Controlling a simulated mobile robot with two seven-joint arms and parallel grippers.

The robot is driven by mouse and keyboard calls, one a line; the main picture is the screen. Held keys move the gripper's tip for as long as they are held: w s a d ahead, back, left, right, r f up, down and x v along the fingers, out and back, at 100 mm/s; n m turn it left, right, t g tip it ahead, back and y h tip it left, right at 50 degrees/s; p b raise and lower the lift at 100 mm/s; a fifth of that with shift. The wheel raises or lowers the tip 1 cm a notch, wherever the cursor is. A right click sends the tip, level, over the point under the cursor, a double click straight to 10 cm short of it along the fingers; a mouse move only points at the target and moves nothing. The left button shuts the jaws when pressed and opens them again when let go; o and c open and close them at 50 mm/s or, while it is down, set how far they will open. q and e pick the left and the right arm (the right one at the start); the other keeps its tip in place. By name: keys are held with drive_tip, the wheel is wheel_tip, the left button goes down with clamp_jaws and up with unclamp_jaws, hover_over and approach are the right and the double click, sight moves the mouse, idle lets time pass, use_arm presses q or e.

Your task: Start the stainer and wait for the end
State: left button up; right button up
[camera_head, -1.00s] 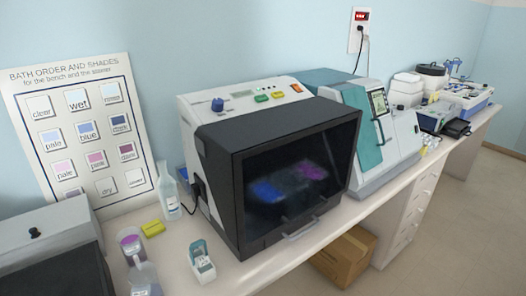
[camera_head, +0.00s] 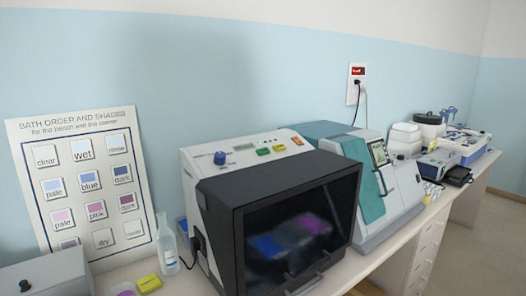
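The stainer (camera_head: 215,205) is a white and black machine on the bench in the middle of the view. Its dark front window (camera_head: 300,235) is closed, and blurred blue and purple shapes show behind it. The display is too small to read. Neither of my grippers is in view.
A bath order chart (camera_head: 84,180) leans on the wall at left. A clear bottle (camera_head: 167,245) and a yellow block (camera_head: 149,283) stand left of the stainer. A teal and white machine (camera_head: 375,190) stands close on its right. A wall socket (camera_head: 356,84) is above.

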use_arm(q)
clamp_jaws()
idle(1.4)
